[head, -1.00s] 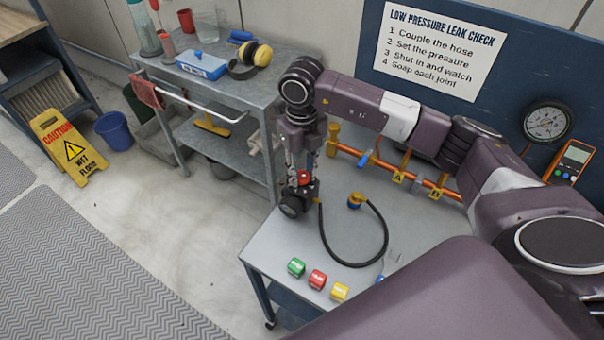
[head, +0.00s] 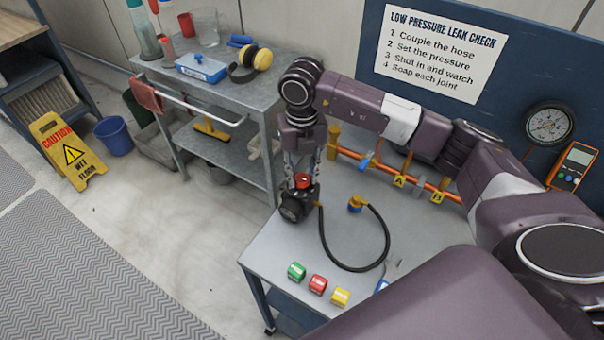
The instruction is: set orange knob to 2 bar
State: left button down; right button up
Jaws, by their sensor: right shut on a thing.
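The orange-red knob (head: 302,181) sits on top of a small dark regulator (head: 296,206) at the left edge of the grey bench. A black hose runs from the regulator's right side. My right gripper (head: 302,176) points straight down from above and is shut on the knob, its fingers hiding much of it. The regulator's round dial faces away to the lower left, and I cannot read its pressure. My left gripper is out of view.
Green (head: 296,271), red (head: 318,284) and yellow (head: 340,296) blocks lie at the front edge. A copper pipe (head: 440,192) with valves runs along the back. A grey cart (head: 215,100) stands behind left.

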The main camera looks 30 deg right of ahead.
aim_at(302, 178)
jog(key=shift+r, duration=0.1)
jog(key=o, duration=1.1)
jog(key=shift+o, duration=0.2)
notch_tip(302, 178, up, 12)
